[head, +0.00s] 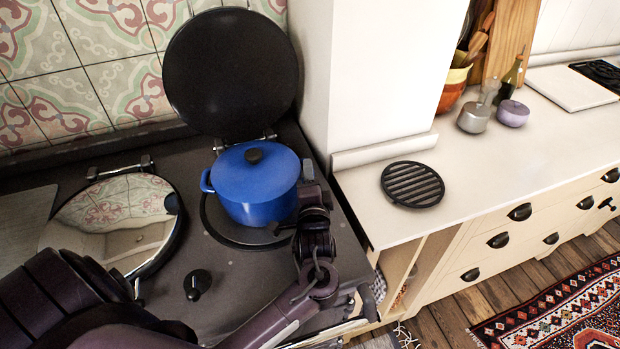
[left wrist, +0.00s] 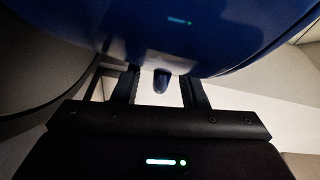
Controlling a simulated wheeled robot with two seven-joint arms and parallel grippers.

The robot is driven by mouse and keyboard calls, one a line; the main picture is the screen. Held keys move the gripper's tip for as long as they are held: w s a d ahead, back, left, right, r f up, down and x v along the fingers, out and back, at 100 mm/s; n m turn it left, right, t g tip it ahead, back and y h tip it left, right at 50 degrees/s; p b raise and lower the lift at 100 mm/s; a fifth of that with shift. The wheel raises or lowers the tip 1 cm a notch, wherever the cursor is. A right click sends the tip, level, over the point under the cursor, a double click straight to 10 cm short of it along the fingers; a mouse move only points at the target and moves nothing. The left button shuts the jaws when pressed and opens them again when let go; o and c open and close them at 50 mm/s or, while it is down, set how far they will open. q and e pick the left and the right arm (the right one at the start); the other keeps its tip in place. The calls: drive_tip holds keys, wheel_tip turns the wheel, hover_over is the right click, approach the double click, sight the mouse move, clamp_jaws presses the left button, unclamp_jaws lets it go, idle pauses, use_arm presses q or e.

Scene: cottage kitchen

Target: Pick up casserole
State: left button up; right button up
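The blue casserole (head: 254,184) with its lid and dark knob stands upright on the right hotplate of the dark range. Its left handle shows in the head view, and its right side is partly hidden by my left gripper (head: 305,186). In the left wrist view, the casserole's blue body (left wrist: 190,35) fills the top. My left gripper's fingers (left wrist: 160,88) are spread apart there, with a small blue handle between them and a gap on each side. My right gripper is in neither view.
A raised round hotplate lid (head: 230,70) stands behind the casserole, and a shiny closed lid (head: 112,222) is to its left. A white wall column (head: 375,70) rises at the back right. A black trivet (head: 412,184) lies on the pale counter, with clear room around it.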

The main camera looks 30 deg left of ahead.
use_arm(q)
clamp_jaws()
idle(1.3)
